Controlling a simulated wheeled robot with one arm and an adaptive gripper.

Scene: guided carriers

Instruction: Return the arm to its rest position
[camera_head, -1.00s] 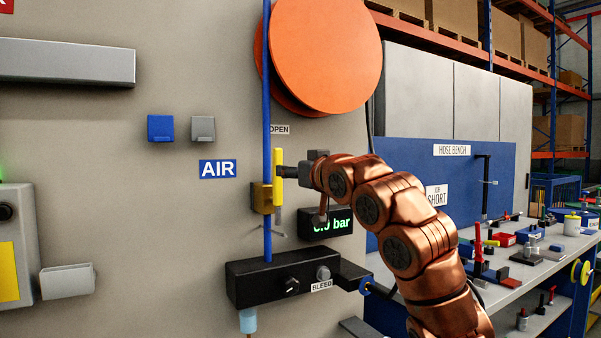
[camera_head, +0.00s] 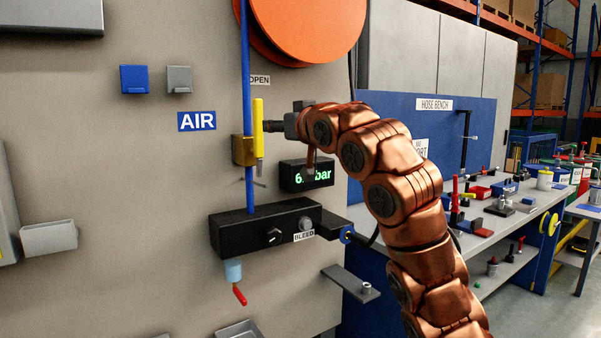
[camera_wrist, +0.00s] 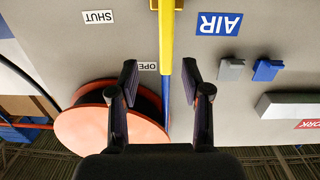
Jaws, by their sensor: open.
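My copper-coloured arm reaches in from the lower right in the head view, and my gripper (camera_head: 277,126) is close to the yellow valve handle (camera_head: 258,127) on the blue air pipe. In the wrist view my gripper (camera_wrist: 161,82) is open, with its fingers apart on either side of the yellow handle's line (camera_wrist: 166,38). The picture is upside down there, and I cannot tell whether a finger touches the handle. The handle stands upright, along the pipe, above its brass valve body (camera_head: 243,150).
A pressure display (camera_head: 307,175), partly covered by my arm, and a black block (camera_head: 265,228) with a bleed knob project from the wall. An orange reel (camera_head: 305,25) is above. The hose bench (camera_head: 520,222) with several tools stands to the right.

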